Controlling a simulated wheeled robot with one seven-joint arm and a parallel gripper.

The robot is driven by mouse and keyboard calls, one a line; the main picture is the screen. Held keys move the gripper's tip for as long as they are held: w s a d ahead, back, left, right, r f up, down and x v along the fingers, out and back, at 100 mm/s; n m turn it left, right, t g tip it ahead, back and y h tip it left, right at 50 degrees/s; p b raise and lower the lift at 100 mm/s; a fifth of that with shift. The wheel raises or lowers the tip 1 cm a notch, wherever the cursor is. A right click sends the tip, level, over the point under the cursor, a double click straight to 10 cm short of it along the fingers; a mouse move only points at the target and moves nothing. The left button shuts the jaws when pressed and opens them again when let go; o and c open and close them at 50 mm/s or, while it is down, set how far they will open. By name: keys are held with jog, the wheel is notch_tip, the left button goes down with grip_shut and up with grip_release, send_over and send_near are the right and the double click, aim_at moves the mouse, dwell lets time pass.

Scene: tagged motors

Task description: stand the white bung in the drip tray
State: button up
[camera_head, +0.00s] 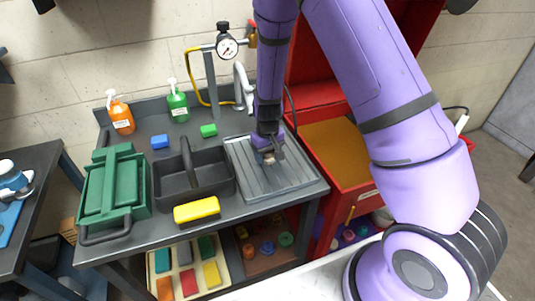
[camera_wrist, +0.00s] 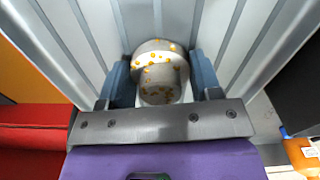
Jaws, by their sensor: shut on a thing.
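The white bung (camera_wrist: 158,72) shows in the wrist view as a pale stepped piece with orange spots, its wider part farther from the palm. My gripper (camera_wrist: 162,82) is shut on it, with one blue-grey finger on each side. In the head view my gripper (camera_head: 268,154) points down over the grey ribbed drip tray (camera_head: 290,181), and only a small pale bit of the bung shows below the fingers. The tray's ribbed floor lies behind the bung in the wrist view. I cannot tell whether the bung touches the floor.
A dark tote with a handle (camera_head: 213,184) stands left of the tray, with a yellow block (camera_head: 197,210) at its front. A green toolbox (camera_head: 113,190) is farther left. A green block (camera_head: 209,130) and a gauge stand (camera_head: 211,85) are behind. A red cabinet (camera_head: 335,150) is right.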

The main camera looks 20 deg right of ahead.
jog(key=o, duration=1.1)
jog(key=shift+o, duration=0.2)
notch_tip(320, 180, up, 12)
jog(key=shift+r, duration=0.25)
jog(key=s+d+r+t+y, duration=0.1)
jog(key=s+d+r, duration=0.1)
jog(key=s+r, duration=0.6)
jog(key=s+d+r+t, duration=0.2)
jog(key=s+r, duration=0.1)
jog(key=r, duration=0.9)
jog(key=s+d+r, duration=0.1)
jog(key=s+r, duration=0.1)
jog(key=s, duration=0.4)
jog(key=s+d+r+m+t, duration=0.1)
jog(key=s+r, duration=0.2)
jog(key=s, duration=0.3)
jog(key=s+d+r+t+h, duration=0.1)
jog(key=s+r, duration=0.2)
jog(key=s, duration=0.3)
jog(key=shift+s+m, duration=0.2)
jog(key=shift+m, duration=0.2)
